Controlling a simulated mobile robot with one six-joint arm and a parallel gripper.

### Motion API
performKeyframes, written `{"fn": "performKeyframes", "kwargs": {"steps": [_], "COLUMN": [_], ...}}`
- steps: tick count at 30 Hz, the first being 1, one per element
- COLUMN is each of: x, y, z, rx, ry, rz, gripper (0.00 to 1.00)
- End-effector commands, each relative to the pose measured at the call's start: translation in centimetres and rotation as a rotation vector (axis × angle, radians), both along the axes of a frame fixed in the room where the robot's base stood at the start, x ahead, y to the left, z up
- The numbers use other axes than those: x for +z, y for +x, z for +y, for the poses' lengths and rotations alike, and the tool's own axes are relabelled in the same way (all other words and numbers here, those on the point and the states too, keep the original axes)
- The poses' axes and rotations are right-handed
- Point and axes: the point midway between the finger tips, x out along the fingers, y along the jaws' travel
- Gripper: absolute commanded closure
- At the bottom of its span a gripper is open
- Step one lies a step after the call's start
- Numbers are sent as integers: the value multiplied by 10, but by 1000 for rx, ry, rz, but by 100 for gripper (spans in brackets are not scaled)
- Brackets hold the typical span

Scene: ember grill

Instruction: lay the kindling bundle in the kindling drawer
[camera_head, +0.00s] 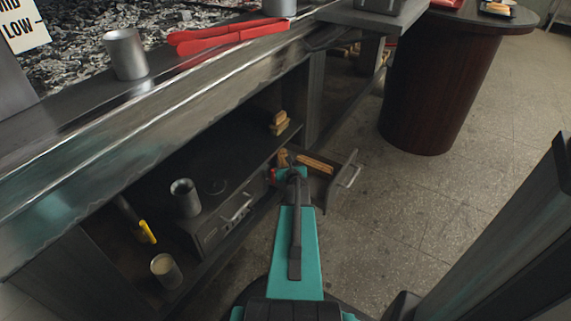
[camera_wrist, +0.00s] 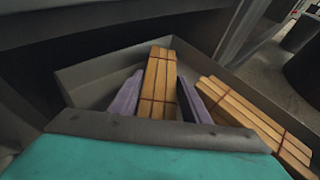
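A kindling bundle of pale sticks with dark red ties (camera_wrist: 160,78) is between the two purple-grey fingers of my gripper (camera_wrist: 161,92) in the wrist view. The fingers lie close against its sides. The bundle is inside the outline of the open grey drawer (camera_wrist: 88,82); whether it touches the floor is hard to tell. A second bundle (camera_wrist: 245,110) lies in the drawer to the right. In the head view my gripper (camera_head: 291,171) is over the pulled-out drawer (camera_head: 325,189), with a bundle (camera_head: 315,163) visible beyond it; the fingers are mostly hidden.
More wood (camera_head: 279,122) sits on the shelf behind the drawer. Red tongs (camera_head: 228,34) lie on the grill edge. A round dark table (camera_head: 440,85) stands at the back right.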

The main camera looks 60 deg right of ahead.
Motion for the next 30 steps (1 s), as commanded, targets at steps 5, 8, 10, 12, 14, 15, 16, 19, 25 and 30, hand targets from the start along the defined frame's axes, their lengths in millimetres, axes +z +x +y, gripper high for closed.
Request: {"fn": "performKeyframes", "kwargs": {"steps": [5,8,10,12,14,15,16,19,25,30], "x": [0,0,1,2,3,4,4,7,15,21], "y": [0,0,0,0,0,-1,-2,-6,-18,-30], "z": [0,0,0,0,0,0,2,6,19,30], "rx": [0,0,0,-1,0,-1,-1,-1,0,0], "ry": [0,0,0,0,0,0,0,0,0,1], "rz": [0,0,0,0,0,0,0,0,0,1], "gripper": [54,54,54,54,54,54,54,54,54,54]}}
